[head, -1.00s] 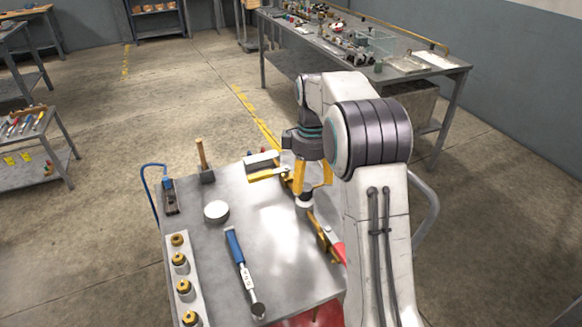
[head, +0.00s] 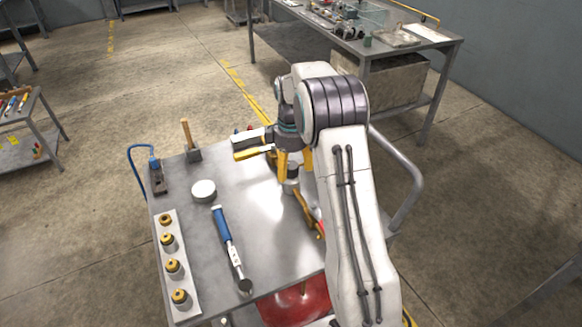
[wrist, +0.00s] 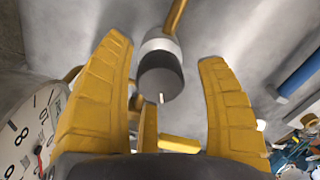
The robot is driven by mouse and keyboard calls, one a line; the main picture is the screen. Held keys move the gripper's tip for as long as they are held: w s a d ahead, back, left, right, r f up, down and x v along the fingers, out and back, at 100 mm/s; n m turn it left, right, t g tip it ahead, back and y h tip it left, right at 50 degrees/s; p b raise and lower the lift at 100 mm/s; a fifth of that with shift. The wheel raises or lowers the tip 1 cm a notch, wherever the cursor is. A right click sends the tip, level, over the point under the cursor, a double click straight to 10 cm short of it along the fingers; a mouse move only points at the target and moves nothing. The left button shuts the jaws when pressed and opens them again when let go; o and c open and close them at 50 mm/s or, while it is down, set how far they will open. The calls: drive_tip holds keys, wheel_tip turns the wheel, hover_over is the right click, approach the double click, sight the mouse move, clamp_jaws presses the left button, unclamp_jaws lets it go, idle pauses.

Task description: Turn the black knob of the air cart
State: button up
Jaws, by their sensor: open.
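The black knob (wrist: 160,78) shows in the wrist view as a dark cylinder with a small pale mark on its face and a whitish collar behind it. In the head view the knob (head: 292,171) stands above the cart top (head: 262,222). My gripper (wrist: 164,54) is open, with one yellow finger on each side of the knob and a visible gap to both. A white dial gauge (wrist: 22,135) is close beside the left finger.
On the cart top are a blue-handled torque wrench (head: 228,245), a white round object (head: 203,190), a hammer (head: 191,145) and a strip with several brass-topped fittings (head: 170,240). A red tank (head: 297,302) is below. A long workbench (head: 400,55) stands behind.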

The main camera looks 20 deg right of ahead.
drive_tip(key=shift+f, duration=0.15)
drive_tip(key=shift+c, duration=0.3)
drive_tip(key=c, duration=1.1)
drive_tip(key=shift+c, duration=0.2)
drive_tip(key=m+p, duration=0.1)
drive_tip(key=m, duration=0.4)
drive_tip(key=shift+m, duration=0.4)
drive_tip(key=m, duration=0.6)
drive_tip(key=shift+s, duration=0.1)
drive_tip(key=shift+m, duration=0.3)
